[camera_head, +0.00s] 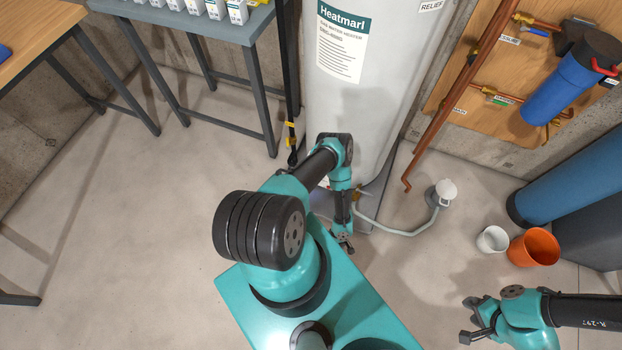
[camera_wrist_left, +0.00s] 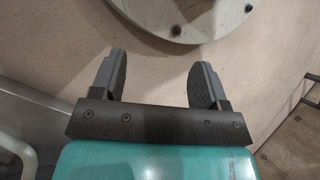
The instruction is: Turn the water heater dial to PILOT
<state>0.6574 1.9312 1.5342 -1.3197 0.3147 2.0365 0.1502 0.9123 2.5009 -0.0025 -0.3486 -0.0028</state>
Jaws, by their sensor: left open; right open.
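The white water heater (camera_head: 365,95) stands upright at the top middle of the head view, with a green and white label (camera_head: 341,45). Its dial cannot be made out; my left arm covers part of the tank's lower front. My left gripper (camera_head: 344,243) points down close by the heater's base. In the left wrist view, its two fingers (camera_wrist_left: 157,78) are apart with nothing between them, facing a pale curved surface. A round grey bolted plate (camera_wrist_left: 180,18) shows just beyond the fingertips. My right gripper (camera_head: 472,318) is open and empty at the lower right, away from the heater.
A pale hose (camera_head: 405,232) runs from the heater's base to a white-capped floor fitting (camera_head: 445,191). A copper pipe (camera_head: 437,130) comes down right of the tank. A white cup (camera_head: 492,239) and orange bucket (camera_head: 534,248) stand right. The left floor is clear.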

